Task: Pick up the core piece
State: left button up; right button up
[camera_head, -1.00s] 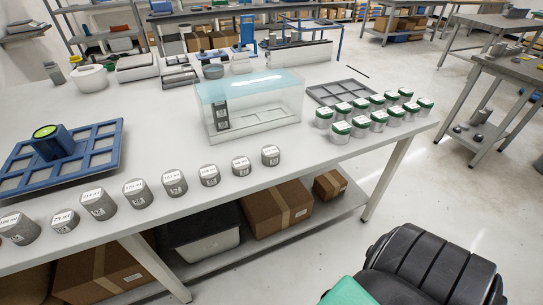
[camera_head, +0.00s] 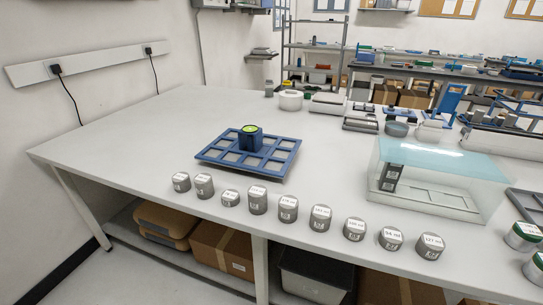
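Several grey cylindrical core pieces with white labels stand upright in a row along the front of the white table. The row runs from a core at the left end (camera_head: 181,182) past a taller one (camera_head: 257,200) to one at the right end (camera_head: 429,246). The short one (camera_head: 230,198) is the lowest. The labels are too small to read surely. Behind the row lies a blue tray (camera_head: 212,155) with square compartments. A blue block with a bright green round top (camera_head: 250,138) stands on it. Neither of my grippers is in view.
A clear box with a pale blue lid (camera_head: 440,160) stands right of the tray. Green-lidded jars (camera_head: 522,236) are at the right edge. White bowl (camera_head: 291,100) and equipment stand at the back. The table's left part (camera_head: 120,140) is clear; boxes (camera_head: 222,250) sit below.

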aim_at(430, 246)
jog(key=i+j+z, duration=0.15)
jog(key=j+z, duration=0.2)
jog(key=j, duration=0.2)
jog(key=j+z, duration=0.35)
jog(key=j, duration=0.15)
jog(key=j+z, duration=0.35)
jog(key=j, duration=0.25)
jog(key=i, duration=0.05)
